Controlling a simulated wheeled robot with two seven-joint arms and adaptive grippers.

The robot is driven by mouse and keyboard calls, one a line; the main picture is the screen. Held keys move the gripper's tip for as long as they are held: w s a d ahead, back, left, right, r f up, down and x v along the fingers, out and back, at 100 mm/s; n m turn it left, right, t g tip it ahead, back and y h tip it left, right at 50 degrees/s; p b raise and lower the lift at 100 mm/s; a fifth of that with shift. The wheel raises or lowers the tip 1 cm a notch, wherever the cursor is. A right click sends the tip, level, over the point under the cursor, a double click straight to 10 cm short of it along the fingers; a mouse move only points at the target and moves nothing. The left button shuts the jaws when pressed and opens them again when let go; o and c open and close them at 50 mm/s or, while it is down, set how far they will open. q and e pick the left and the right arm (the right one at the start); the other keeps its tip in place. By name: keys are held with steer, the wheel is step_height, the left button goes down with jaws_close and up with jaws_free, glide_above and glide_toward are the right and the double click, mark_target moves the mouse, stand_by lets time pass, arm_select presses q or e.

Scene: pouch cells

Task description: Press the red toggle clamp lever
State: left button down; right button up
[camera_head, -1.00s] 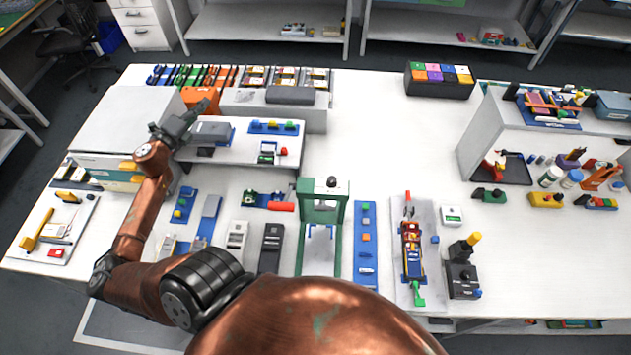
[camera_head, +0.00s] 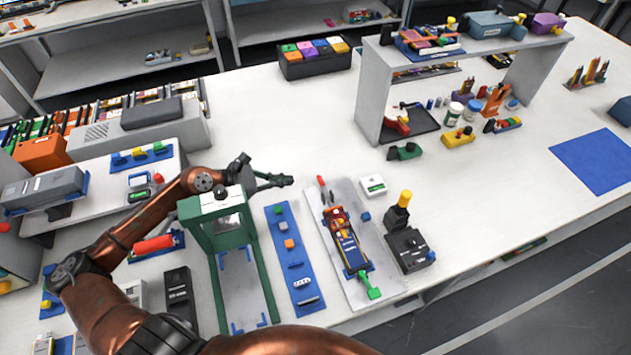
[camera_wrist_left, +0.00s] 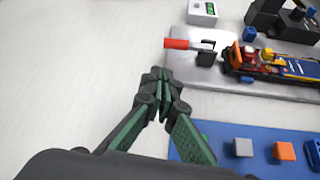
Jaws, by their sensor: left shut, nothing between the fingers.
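The red lever (camera_head: 322,184) stands at the far end of a pale grey plate (camera_head: 322,232). In the left wrist view the red lever (camera_wrist_left: 178,43) juts left from a metal clamp (camera_wrist_left: 206,52), beyond my fingertips. A fixture with a blue, red and yellow body (camera_head: 345,238) lies on the same plate. My left gripper (camera_head: 287,181) is shut and empty, to the left of the lever and apart from it. It also shows in the left wrist view (camera_wrist_left: 160,77), its fingertips together. My right gripper is not in view.
A green press frame (camera_head: 215,215) stands left of my gripper. A blue strip (camera_head: 291,262) with small blocks lies in front. A white box with a display (camera_head: 373,185) and a black device (camera_head: 408,250) are to the right. The table behind the lever is clear.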

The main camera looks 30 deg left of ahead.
mark_target(311, 186)
arm_select(q)
steer(key=shift+r, duration=0.1)
steer(key=shift+w+d+f, duration=0.15)
steer(key=shift+w+f, duration=0.05)
steer(key=shift+w, duration=0.05)
steer(key=b+x, duration=0.2)
steer(key=x, duration=0.6)
steer(key=shift+w+d+f, duration=0.3)
steer(key=shift+w+d, duration=0.1)
steer(key=shift+w, duration=0.05)
steer(key=shift+r+m+t+p, duration=0.4)
steer(key=shift+r+p, duration=0.6)
steer(key=shift+r, duration=0.3)
steer(key=shift+f+y, duration=0.25)
steer(key=shift+y, duration=0.05)
steer(key=shift+r, duration=0.15)
